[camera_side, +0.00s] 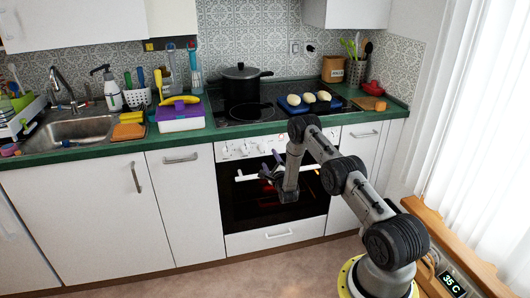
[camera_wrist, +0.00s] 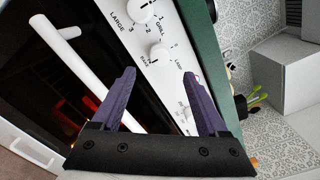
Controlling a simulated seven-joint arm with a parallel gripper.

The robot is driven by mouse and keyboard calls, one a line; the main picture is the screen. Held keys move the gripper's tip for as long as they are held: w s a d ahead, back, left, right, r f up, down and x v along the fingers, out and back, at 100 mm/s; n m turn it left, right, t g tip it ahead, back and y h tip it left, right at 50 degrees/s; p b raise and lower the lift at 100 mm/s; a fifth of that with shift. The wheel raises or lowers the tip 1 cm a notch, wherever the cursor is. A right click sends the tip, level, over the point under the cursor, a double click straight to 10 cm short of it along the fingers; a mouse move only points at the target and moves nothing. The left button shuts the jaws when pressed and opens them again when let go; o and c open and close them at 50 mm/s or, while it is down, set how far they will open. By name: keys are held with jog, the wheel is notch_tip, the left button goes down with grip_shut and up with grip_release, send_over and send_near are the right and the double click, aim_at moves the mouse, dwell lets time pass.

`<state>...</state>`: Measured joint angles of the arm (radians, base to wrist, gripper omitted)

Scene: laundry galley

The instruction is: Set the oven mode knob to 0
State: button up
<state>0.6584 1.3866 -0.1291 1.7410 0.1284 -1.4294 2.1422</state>
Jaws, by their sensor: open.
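The white oven control panel (camera_side: 233,149) has a row of white knobs. In the wrist view, a round white knob (camera_wrist: 158,52) with GRILL and LAMP lettering near it appears to be the oven mode knob. Its exact setting is too small to read. My gripper (camera_side: 269,167) is in front of the oven, just below the panel, and hides part of it. In the wrist view, my gripper (camera_wrist: 158,74) is open and empty, its two purple fingers apart. The mode knob shows just beyond the gap between the fingertips, with no visible contact.
The dark oven door (camera_side: 243,208) has a white bar handle (camera_wrist: 75,65) close to my gripper. Above, the green counter edge (camera_wrist: 232,95) overhangs the panel. A pot (camera_side: 241,83) and a blue tray (camera_side: 295,109) with pale items are on the hob. The floor in front is clear.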

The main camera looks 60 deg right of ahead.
aim_at(264, 149)
jog(key=x, duration=0.7)
jog(key=shift+w+d, duration=0.3)
jog(key=shift+w, duration=0.05)
grip_shut()
